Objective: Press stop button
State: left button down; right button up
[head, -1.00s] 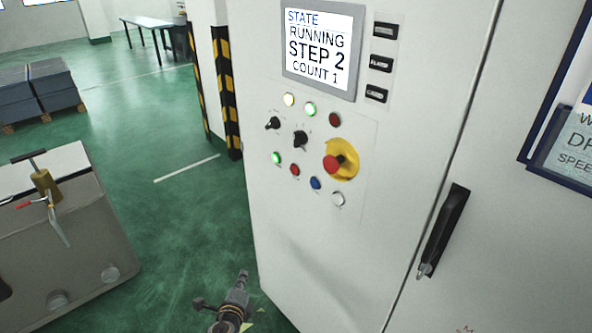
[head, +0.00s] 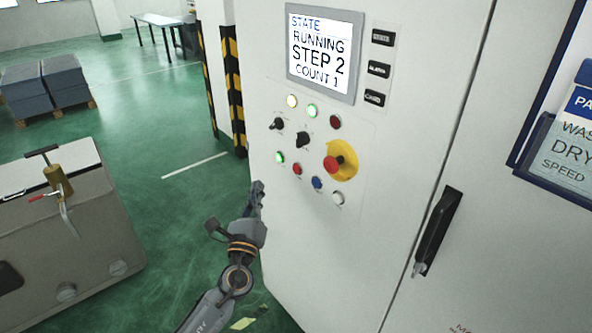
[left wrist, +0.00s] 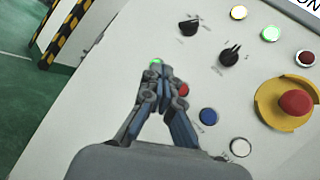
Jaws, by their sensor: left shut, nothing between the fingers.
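The control panel on the white cabinet has a lower row with a lit green button (head: 280,157), a small red button (head: 297,168), a blue button (head: 316,183) and a white button (head: 338,198). A large red mushroom button (head: 334,164) sits on a yellow plate to their upper right. I cannot read the button labels. My left gripper (head: 257,190) is shut and empty, left of and below this row. In the left wrist view its fingertips (left wrist: 158,73) partly cover the green button (left wrist: 155,63), and the red button (left wrist: 184,90) shows just right of them. My right gripper is not in view.
A screen (head: 321,52) reads RUNNING, STEP 2, COUNT 1. Two black knobs (head: 303,139) and several lamps sit above the button row. A black door handle (head: 436,230) stands out at right. A grey machine (head: 85,235) stands left, with green floor between.

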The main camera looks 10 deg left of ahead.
aim_at(297, 169)
pick_arm(q)
jog(key=w+d+b, duration=0.2)
jog(key=w+d, duration=0.3)
jog(key=w, duration=0.2)
jog(key=shift+d, duration=0.2)
dwell(0.4)
jog(key=shift+w+d, duration=0.1)
dwell(1.2)
jog(key=shift+w+d+b, duration=0.2)
jog(key=shift+w+b, duration=0.05)
jog(key=shift+b, duration=0.15)
jog(key=shift+w+d+b, duration=0.25)
jog(key=shift+w+b, duration=0.05)
dwell(0.6)
jog(key=shift+s+a, duration=0.1)
dwell(0.3)
jog(key=shift+s+a, duration=0.4)
jog(key=shift+s, duration=0.15)
